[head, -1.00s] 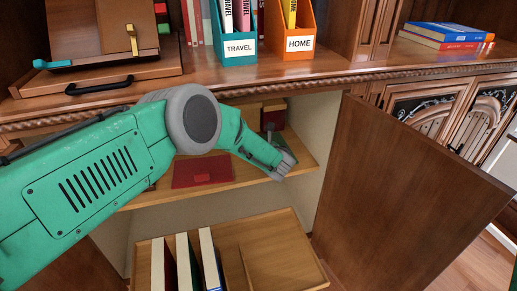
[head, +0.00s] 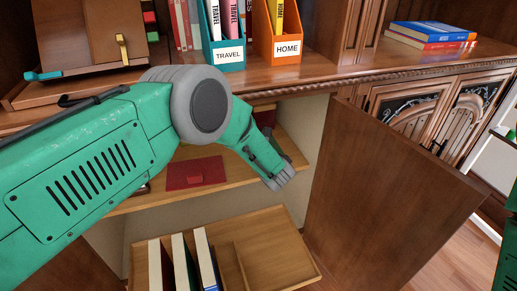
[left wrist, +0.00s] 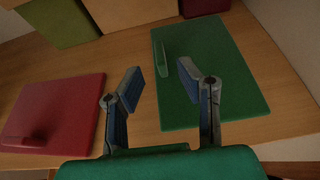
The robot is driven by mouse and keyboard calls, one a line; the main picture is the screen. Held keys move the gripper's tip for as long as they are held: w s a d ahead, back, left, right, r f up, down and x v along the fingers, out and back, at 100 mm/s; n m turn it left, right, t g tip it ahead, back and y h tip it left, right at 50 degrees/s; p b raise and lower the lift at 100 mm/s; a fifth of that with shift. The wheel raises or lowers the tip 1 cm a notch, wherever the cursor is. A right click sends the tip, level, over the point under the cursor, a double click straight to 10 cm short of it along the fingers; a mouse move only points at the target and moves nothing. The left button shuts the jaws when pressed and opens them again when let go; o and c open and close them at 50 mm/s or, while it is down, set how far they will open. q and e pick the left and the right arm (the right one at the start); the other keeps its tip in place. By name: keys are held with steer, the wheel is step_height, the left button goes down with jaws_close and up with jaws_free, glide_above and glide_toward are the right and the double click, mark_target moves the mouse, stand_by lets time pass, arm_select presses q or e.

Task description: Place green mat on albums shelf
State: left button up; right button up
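The green mat (left wrist: 215,75) lies flat on the wooden cabinet shelf (left wrist: 290,75), on the right in the left wrist view. It has a raised green grip (left wrist: 160,55) near its left edge. My left gripper (left wrist: 159,72) is open and empty, its fingers apart on either side of the grip's near end; contact cannot be told. In the head view my left gripper (head: 281,178) is over the right part of this shelf and largely hides the mat. Upright albums or books (head: 184,262) stand in a lower wooden tray (head: 270,250). My right gripper is not in view.
A red mat (head: 198,174) with a raised grip lies left on the same shelf. Boxes (left wrist: 130,12) stand behind. An open brown cabinet door (head: 385,200) bounds the right side. The countertop above holds the TRAVEL (head: 228,54) and HOME (head: 288,47) file boxes.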

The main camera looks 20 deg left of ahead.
arm_select(q)
steer(key=p+v, duration=0.1)
steer(key=v, duration=0.3)
steer(key=shift+s+d+r, duration=0.2)
steer(key=shift+s+r, duration=0.05)
steer(key=shift+s+d+p, duration=0.2)
steer(key=shift+s+p, duration=0.15)
steer(key=shift+s, duration=0.15)
